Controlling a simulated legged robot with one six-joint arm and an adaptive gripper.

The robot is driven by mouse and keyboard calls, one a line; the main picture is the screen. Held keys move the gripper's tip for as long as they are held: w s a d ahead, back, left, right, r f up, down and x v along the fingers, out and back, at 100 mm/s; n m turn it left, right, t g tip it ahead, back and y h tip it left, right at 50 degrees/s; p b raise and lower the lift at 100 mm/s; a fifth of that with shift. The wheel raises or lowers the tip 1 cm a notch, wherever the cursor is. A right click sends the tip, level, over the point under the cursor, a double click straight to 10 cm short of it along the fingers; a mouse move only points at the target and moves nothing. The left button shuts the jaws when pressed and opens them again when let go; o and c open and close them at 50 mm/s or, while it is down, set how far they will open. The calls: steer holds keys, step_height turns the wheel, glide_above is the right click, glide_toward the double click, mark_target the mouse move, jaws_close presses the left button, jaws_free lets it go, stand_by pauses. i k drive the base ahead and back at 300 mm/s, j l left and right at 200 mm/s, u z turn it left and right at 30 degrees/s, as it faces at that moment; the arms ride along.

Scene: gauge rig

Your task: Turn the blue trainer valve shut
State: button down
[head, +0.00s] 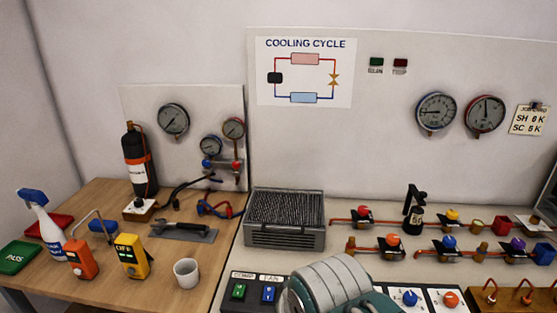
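Two blue knobs could be the blue trainer valve, and I cannot tell which one is meant. One blue valve knob (449,242) sits on the lower copper pipe run at the right of the bench. Another blue knob (410,298) sits on a white panel at the bottom, beside an orange-red knob (451,299). Both are small, so I cannot tell how far either is turned.
Orange (393,240), purple (517,244), red (364,212) and yellow (452,214) knobs stand close by. A finned metal box (284,220) stands left of the pipes.

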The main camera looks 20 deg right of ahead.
mark_target(449, 242)
steer(key=z, duration=2)
